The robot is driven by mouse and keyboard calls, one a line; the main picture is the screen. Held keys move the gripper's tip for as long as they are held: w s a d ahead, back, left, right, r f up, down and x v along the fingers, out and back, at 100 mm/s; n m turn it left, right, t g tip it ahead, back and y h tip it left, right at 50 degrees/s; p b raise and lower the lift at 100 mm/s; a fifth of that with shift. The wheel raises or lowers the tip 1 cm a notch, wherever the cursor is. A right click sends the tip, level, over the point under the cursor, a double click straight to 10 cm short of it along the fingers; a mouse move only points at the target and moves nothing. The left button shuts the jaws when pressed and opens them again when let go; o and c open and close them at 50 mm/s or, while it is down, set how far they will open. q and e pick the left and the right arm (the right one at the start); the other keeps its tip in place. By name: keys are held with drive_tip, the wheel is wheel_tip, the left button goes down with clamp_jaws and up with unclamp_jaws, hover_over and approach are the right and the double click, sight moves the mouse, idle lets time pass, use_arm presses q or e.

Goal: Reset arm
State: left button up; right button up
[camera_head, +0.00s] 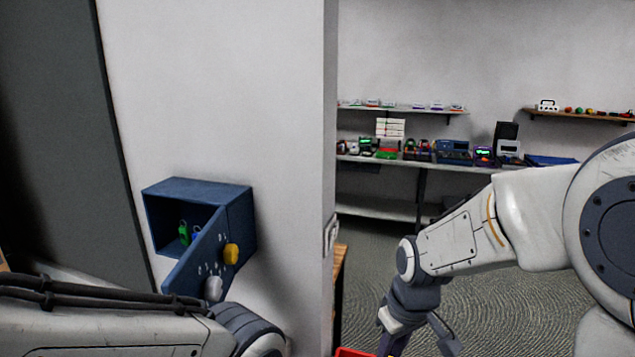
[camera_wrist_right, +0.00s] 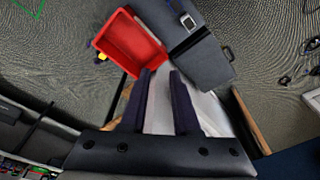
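My right arm comes in from the right in the head view, and its gripper (camera_head: 418,343) hangs down at the bottom edge, partly cut off. In the right wrist view the two dark fingers of the right gripper (camera_wrist_right: 160,72) stand apart with nothing between them. Their tips are near a red bin (camera_wrist_right: 128,42) in that picture; whether they touch it cannot be told. My left arm (camera_head: 110,330) crosses the lower left of the head view. Its gripper is out of the picture.
A blue wall box (camera_head: 240,215) with its door (camera_head: 205,262) open holds a green item (camera_head: 184,233). The door carries a yellow knob (camera_head: 231,254) and a grey knob (camera_head: 213,288). Shelves (camera_head: 380,160) with devices line the back wall. Patterned floor lies clear before them.

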drive_tip(key=s+d+f+m, duration=0.4)
drive_tip(key=s+d+m, duration=0.1)
drive_tip(key=s+d, duration=0.1)
drive_tip(key=s+a+r+n+g, duration=0.1)
drive_tip(key=s+a+r+n, duration=0.2)
drive_tip(key=s+a, duration=0.3)
drive_tip(key=s+a+r+n, duration=0.3)
drive_tip(key=s+a+n, duration=0.1)
drive_tip(key=s+a, duration=0.3)
drive_tip(key=shift+s+a+g, duration=0.3)
drive_tip(key=shift+a+g, duration=0.1)
drive_tip(key=shift+a, duration=0.25)
